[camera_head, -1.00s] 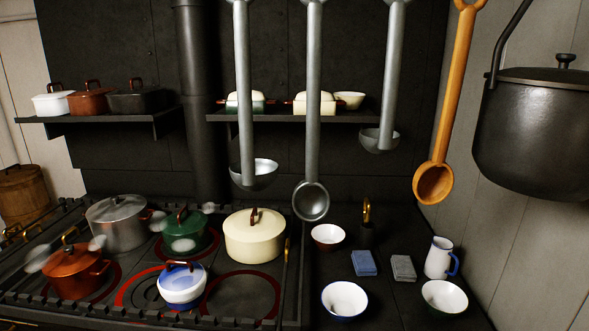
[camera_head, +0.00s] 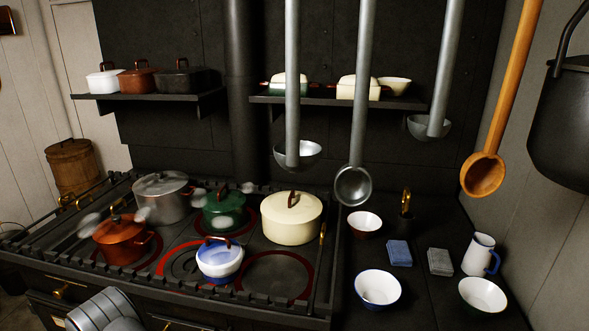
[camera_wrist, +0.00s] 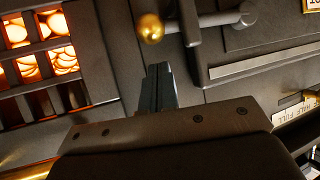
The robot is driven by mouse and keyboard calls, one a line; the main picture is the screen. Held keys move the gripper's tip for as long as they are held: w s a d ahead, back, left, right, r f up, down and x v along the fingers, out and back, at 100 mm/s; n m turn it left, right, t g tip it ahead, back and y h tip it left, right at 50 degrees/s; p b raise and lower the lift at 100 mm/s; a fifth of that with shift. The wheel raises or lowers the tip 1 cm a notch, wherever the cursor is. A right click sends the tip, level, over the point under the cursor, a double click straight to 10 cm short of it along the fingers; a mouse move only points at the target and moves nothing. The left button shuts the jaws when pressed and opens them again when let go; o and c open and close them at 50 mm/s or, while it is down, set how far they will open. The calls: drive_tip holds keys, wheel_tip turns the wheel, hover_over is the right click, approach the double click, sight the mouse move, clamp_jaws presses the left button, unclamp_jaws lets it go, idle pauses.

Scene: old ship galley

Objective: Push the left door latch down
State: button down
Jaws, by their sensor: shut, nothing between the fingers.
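In the wrist view a dark latch bar (camera_wrist: 205,20) with a brass ball end (camera_wrist: 150,28) crosses the top of the picture, on a dark stove front. A grated opening (camera_wrist: 45,55) with an orange glow is to its left. My gripper (camera_wrist: 158,72) is shut and empty. Its fingertips appear just below the brass ball in the picture, with a visible space between; I cannot tell the depth. In the head view the fingers and the latch do not show; only part of my arm is at the bottom left.
The stove top (camera_head: 275,270) carries several pots, with an orange pot (camera_head: 120,240) near the front left. Small bowls stand on the counter to the right. Ladles hang in front. In the wrist view a brass rail (camera_wrist: 28,172) is at the lower left and a label (camera_wrist: 295,112) at the right.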

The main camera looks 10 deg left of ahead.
drive_tip(key=s, duration=0.6)
idle(0.5)
drive_tip(key=shift+w, duration=0.1)
drive_tip(key=w, duration=0.6)
drive_tip(key=shift+f, duration=1.15)
